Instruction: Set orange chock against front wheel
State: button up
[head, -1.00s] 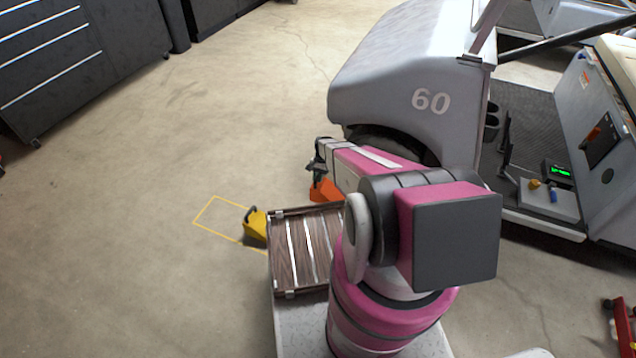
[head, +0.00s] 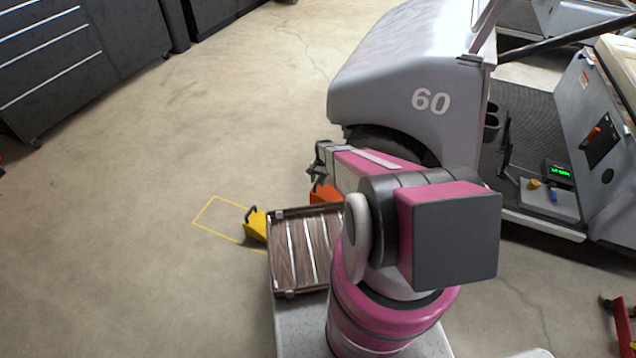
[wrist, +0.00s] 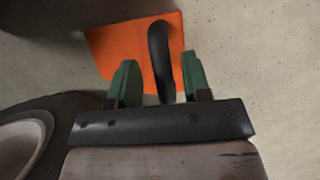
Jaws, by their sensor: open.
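The orange chock (head: 326,194) sits on the floor beside the cart's front end, partly hidden by my arm and the wooden tray. In the wrist view the orange chock (wrist: 134,48) lies on the floor with its black handle (wrist: 161,60) standing up. My gripper (wrist: 154,82) is open, with one green fingertip on each side of the handle; I cannot tell whether either touches it. In the head view my gripper (head: 315,175) is just above the chock. The front wheel (head: 385,140) is a dark shape under the cart's fender, mostly hidden; a tyre and pale hub (wrist: 22,145) show at lower left in the wrist view.
A yellow chock (head: 256,224) stands by a yellow floor outline (head: 213,198). A slatted wooden tray (head: 304,250) is beside my arm's base. The white cart (head: 410,80) marked 60 fills the right. Dark cabinets (head: 75,70) stand back left. Floor between is clear.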

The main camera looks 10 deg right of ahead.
jog(key=v, duration=0.6)
jog(key=shift+w+d+r, duration=0.1)
jog(key=shift+d+r, duration=0.05)
jog(key=shift+r, duration=0.2)
